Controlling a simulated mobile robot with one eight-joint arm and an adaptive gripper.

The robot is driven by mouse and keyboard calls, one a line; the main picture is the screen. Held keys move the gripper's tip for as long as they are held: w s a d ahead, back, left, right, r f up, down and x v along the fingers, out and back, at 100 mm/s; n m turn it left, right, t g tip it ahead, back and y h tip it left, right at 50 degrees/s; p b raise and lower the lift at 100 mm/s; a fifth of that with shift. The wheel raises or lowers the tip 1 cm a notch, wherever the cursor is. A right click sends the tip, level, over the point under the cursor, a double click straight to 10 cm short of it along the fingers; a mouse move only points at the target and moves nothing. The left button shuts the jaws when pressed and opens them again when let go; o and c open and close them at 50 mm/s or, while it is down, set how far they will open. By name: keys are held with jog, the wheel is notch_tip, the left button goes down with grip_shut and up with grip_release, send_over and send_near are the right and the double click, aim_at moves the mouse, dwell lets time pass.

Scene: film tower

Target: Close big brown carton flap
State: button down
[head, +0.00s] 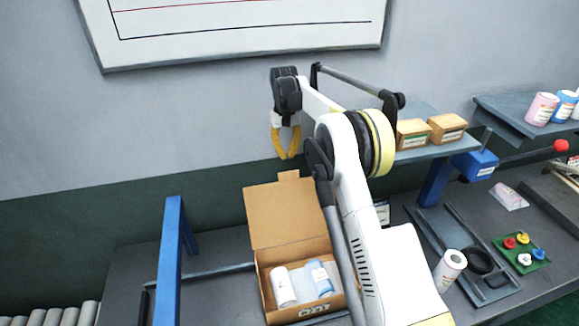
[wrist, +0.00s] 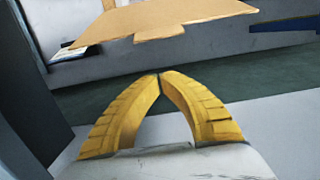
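The big brown carton (head: 305,248) stands on the grey bench with its flap (head: 282,212) raised at the back. A white bottle (head: 284,287) and a blue and white bottle (head: 320,278) lie inside it. The flap's tabbed edge also shows at the top of the wrist view (wrist: 165,18). My gripper (head: 288,157) hangs above and behind the flap, apart from it. In the wrist view its two yellow fingertips (wrist: 161,76) meet with nothing between them. My arm covers part of the carton's right side.
A blue upright frame (head: 170,260) stands left of the carton. At right are a shelf with two small cartons (head: 430,130), a white roll (head: 449,270), and a green board (head: 522,252) with coloured knobs. A wall is behind the bench.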

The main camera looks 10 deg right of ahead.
jog(key=s+f+p, duration=0.1)
jog(key=s+f, duration=0.2)
jog(key=shift+s+f, duration=0.15)
jog(key=shift+s, duration=0.25)
jog(key=shift+s, duration=0.1)
